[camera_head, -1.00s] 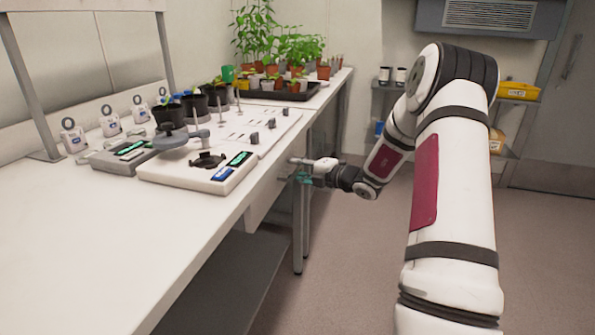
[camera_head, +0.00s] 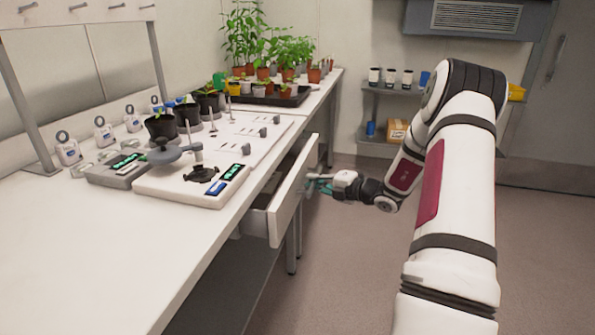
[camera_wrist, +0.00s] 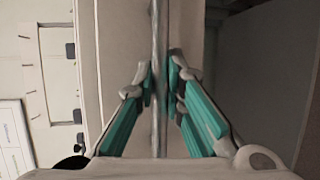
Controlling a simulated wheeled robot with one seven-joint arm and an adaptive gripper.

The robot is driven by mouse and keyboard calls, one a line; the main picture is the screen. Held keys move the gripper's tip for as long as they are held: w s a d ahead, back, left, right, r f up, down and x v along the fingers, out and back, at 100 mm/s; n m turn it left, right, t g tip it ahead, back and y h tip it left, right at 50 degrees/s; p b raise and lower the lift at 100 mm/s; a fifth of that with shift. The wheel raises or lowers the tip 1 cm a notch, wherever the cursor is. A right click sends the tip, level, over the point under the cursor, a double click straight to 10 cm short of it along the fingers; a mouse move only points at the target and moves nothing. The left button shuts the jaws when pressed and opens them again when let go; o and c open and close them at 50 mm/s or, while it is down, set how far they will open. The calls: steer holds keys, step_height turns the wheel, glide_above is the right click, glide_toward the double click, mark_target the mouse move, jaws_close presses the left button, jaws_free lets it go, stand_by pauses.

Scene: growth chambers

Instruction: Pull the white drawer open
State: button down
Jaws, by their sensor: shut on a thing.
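The white drawer (camera_head: 290,195) under the bench is pulled partly out, and its front stands clear of the bench edge. Its inside shows as a dark gap behind the front. My gripper (camera_head: 318,184) is at the outer face of the drawer front. In the wrist view, my gripper (camera_wrist: 160,85) has its teal fingers closed on either side of a thin grey bar, the drawer handle (camera_wrist: 158,40). The handle is hidden by the fingers in the head view.
The white bench (camera_head: 120,240) carries a scale-like device (camera_head: 195,180), dark pots and a tray of plants (camera_head: 270,95). A shelf with cups (camera_head: 390,88) stands at the back wall. The floor right of the drawer is clear.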

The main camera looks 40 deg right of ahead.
steer(key=s+d+p, duration=0.6)
steer(key=s+d, duration=0.6)
steer(key=s, duration=0.4)
steer(key=shift+d, duration=0.15)
steer(key=c, duration=1.7)
jaws_free()
steer(key=shift+w, duration=0.1)
steer(key=shift+o, duration=0.2)
steer(key=v, duration=1.2)
